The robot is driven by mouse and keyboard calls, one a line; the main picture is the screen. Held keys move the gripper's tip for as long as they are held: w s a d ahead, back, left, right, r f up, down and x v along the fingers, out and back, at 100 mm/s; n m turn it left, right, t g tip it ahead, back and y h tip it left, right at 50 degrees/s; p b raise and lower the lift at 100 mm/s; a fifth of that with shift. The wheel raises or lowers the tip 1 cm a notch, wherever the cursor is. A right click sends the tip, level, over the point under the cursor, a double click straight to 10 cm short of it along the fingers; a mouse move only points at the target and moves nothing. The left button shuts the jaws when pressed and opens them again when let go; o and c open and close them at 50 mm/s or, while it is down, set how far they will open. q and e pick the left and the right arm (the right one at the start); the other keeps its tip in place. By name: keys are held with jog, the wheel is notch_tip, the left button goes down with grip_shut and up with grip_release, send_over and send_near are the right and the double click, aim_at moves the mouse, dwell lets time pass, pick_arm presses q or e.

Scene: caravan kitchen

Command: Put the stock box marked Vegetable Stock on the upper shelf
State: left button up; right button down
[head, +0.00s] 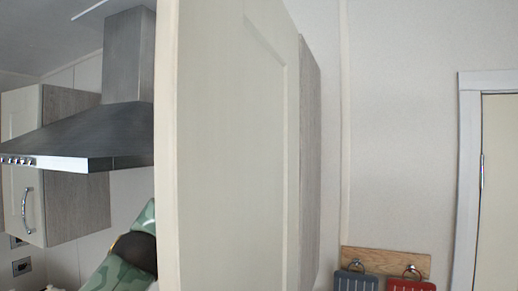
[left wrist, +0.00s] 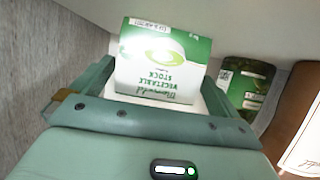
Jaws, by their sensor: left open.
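In the left wrist view the stock box (left wrist: 162,62), white and green and marked Vegetable Stock, appears upside down in the picture. My left gripper (left wrist: 163,82) is open, with a green finger on either side of the box. I cannot tell whether the fingers touch it. In the head view part of my camouflage-patterned left arm (head: 125,252) shows behind a cream cupboard door (head: 230,150); the door hides the gripper and the box. My right gripper is in neither view. I cannot make out the upper shelf.
A dark green container (left wrist: 245,85) stands close beside the box, with a brown-and-white package (left wrist: 300,125) farther right. A grey wood-grain panel (left wrist: 45,60) lies to the left. In the head view a steel cooker hood (head: 90,135) is left of the door.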

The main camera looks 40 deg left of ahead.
pick_arm(q)
jog(key=b+v, duration=0.3)
jog(key=v, duration=0.9)
